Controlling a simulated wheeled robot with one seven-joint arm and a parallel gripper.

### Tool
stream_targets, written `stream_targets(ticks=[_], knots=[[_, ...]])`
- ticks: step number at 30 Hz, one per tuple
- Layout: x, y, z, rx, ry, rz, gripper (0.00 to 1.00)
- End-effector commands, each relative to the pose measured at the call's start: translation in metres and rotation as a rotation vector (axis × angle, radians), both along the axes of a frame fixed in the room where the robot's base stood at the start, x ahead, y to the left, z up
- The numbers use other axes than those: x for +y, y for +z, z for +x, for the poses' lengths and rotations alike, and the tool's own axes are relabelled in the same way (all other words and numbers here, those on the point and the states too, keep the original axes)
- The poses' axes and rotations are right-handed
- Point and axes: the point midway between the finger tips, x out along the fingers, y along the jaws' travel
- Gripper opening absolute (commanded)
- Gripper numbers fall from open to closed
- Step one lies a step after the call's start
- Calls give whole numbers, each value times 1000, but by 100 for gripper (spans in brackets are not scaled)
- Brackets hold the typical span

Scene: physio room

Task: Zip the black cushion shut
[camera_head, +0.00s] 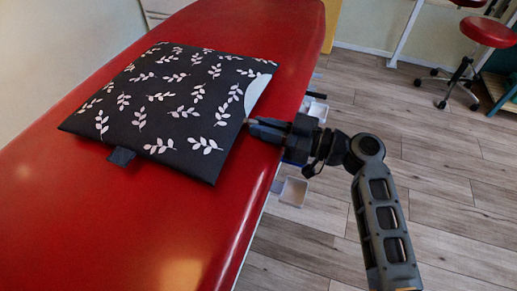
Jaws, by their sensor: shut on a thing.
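The black cushion (165,100) with white leaf sprigs lies flat on the red treatment table (110,225). Its right side has an opening where pale filling (256,92) shows, toward the far right corner. My gripper (250,122) reaches in from the right, at the cushion's right edge, at the near end of the pale gap. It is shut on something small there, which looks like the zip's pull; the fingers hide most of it. The edge nearer than my gripper looks closed. A small dark tab (121,157) sticks out of the cushion's near left edge.
The table's right edge runs close beside my gripper, with small clear trays (293,191) below it. A red stool (487,32) stands on the wooden floor at the far right. A white wall borders the table's left. The near part of the table is bare.

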Motion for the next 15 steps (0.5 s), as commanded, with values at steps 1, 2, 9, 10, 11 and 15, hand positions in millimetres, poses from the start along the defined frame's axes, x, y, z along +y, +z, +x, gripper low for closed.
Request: stream_targets(ticks=[1,2,9,10,11,15], knots=[[-4,-9,12,-7,-1,-1,0],[-7,-10,18,-6,-2,0,0],[-24,-9,66,-6,-2,1,0],[-26,-9,72,-5,-2,0,0],[-28,-9,78,-5,-1,0,0],[-38,-8,102,-4,-2,0,0]])
